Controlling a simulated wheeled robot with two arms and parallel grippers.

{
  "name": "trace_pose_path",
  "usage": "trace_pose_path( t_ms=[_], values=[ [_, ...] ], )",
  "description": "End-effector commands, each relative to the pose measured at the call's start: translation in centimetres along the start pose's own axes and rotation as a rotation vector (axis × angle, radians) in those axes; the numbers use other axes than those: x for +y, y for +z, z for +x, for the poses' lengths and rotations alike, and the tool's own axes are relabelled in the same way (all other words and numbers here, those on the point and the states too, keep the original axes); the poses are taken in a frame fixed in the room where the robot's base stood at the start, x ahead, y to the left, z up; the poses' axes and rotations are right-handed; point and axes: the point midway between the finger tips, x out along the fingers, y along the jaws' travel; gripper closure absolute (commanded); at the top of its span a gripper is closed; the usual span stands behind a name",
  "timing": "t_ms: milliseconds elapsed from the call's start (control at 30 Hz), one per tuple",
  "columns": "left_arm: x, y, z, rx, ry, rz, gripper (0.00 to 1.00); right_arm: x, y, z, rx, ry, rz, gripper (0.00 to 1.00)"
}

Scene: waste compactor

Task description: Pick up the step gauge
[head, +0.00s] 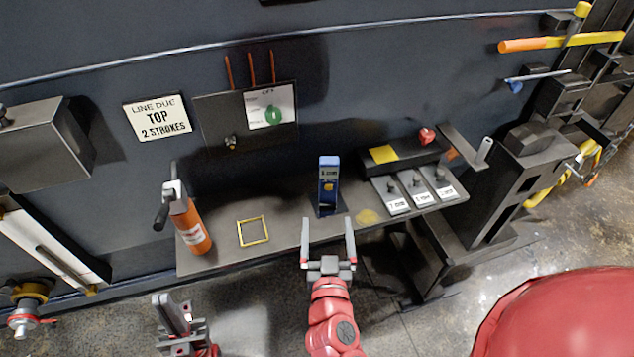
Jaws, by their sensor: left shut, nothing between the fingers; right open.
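My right gripper (328,222) is open and empty. Its two fingers point at the gauge from the near side, one to each side of it in the picture, with a visible gap short of it. My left gripper (172,305) is shut and empty, low at the left, in front of the shelf's near edge.
On the shelf are an orange cylinder (190,228), a yellow square frame (253,231), a yellow patch (368,216) and several labelled plates (414,186). A dark box with a red knob (426,135) sits behind the plates. A dark wall rises behind.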

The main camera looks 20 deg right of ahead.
Motion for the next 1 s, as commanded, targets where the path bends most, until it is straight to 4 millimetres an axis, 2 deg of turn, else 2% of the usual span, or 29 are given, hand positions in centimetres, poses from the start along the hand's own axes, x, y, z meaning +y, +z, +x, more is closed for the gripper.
trace_pose_path(
  t_ms=[167, 467, 500, 567, 700, 867, 1000],
  values=[
    [0.1, 0.2, -1.0, 0.0, 0.0, 0.0, 1.0, 0.6, 0.2, 1.4, -0.001, 0.022, 0.01, 0.05],
    [0.2, 0.7, -3.9, 0.0, 0.0, 0.0, 1.0, 0.6, 0.2, 7.0, 0.007, 0.018, 0.006, 0.05],
    [0.2, 0.6, -3.8, 0.0, 0.0, 0.0, 1.0, 0.7, -0.1, 7.9, 0.006, 0.019, 0.004, 0.05],
    [0.1, 0.3, -2.1, 0.0, 0.0, 0.0, 1.0, 0.7, -0.7, 9.1, -0.001, 0.018, 0.002, 0.05],
    [0.1, 0.2, -1.3, 0.0, 0.0, 0.0, 1.0, 0.5, -0.6, 11.2, 0.001, 0.014, 0.004, 0.05],
    [0.1, 0.2, -1.0, 0.0, 0.0, 0.0, 1.0, 0.6, -0.1, 12.2, -0.003, 0.014, 0.002, 0.05],
    [0.0, 0.0, 0.1, 0.0, 0.0, 0.0, 1.0, 0.7, -0.6, 13.3, 0.0, 0.013, 0.002, 0.05]
  ],
)
